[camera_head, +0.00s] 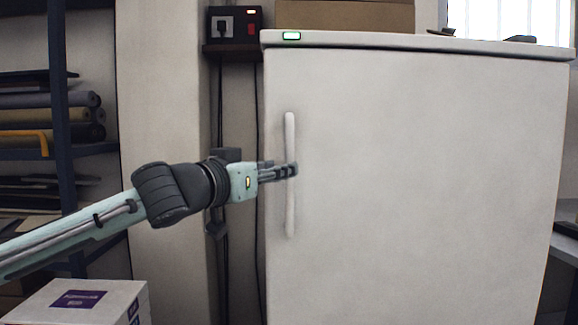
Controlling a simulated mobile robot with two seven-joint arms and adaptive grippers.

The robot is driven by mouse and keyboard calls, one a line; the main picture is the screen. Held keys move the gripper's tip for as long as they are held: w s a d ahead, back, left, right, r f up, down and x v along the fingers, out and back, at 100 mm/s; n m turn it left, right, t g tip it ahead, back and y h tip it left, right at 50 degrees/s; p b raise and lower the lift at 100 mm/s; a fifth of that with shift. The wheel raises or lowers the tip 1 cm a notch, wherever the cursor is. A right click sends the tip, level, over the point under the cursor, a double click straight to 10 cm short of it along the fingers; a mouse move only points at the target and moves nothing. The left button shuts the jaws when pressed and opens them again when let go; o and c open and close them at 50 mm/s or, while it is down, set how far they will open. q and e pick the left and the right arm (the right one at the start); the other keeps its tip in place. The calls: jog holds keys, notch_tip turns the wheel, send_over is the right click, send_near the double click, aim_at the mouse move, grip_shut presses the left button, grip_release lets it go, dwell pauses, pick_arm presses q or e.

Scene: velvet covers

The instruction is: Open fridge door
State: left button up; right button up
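The white fridge (430,180) stands in the middle and right of the view, and its door looks shut. A long vertical white handle (290,215) runs along the left side of the door. My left gripper (288,171) comes in from the left and its dark fingertips overlap the middle of the handle. The fingers hide that part of the handle. I cannot tell whether they are closed around it or only touching or in front of it. My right gripper is not in view.
A white box (85,300) sits at the lower left, under my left arm. Dark shelves (60,120) with rolls stand at the left. A cardboard box (345,15) lies on the fridge top. A table edge (565,245) is at the right.

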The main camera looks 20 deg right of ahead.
pick_arm(q)
jog(key=x, duration=0.5)
jog(key=shift+d, duration=0.1)
grip_shut()
dwell(0.3)
